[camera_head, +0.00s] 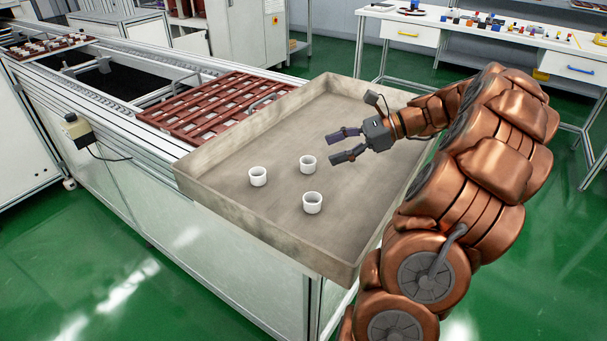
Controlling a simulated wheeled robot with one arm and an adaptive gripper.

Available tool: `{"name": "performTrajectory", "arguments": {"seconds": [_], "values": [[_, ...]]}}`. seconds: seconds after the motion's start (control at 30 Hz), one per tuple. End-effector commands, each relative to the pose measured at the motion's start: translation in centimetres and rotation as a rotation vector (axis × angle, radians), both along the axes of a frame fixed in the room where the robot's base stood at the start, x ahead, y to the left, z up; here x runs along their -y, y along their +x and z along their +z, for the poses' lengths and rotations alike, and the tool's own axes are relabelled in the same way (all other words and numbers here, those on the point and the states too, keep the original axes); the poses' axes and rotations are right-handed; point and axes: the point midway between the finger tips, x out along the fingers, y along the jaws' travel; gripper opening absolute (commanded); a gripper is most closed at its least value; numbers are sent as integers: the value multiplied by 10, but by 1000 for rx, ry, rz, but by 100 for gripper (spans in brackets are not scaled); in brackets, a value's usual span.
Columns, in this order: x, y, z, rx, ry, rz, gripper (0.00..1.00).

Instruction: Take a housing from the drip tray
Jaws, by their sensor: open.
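Three small white cup-like housings stand upright in the drip tray (240,220), a wide beige tray with raised walls. One is at the left (258,177), one at the back middle (307,164), and one nearest me (312,203). My gripper (338,145) is over the tray's right half, its two dark fingers spread and pointing left. It is open and empty. The back middle housing is the closest to the fingertips, a little to the left of and below them in the picture, with a gap between.
A reddish-brown slatted rack (205,105) lies on the conveyor (125,110) behind and left of the tray. A second rack with white parts (40,47) is farther left. A white workbench (480,27) with small items stands at the back right. The tray walls surround the housings.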

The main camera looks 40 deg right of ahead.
Motion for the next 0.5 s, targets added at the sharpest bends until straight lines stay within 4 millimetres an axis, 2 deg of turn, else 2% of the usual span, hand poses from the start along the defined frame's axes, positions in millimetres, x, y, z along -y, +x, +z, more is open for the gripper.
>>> {"name": "performTrajectory", "arguments": {"seconds": [0.07,0.17,0.5], "values": [[17,-4,-8,-3,22,-42,66],[23,-4,-11,-3,38,-63,66],[7,8,-21,-5,39,-73,66]]}}
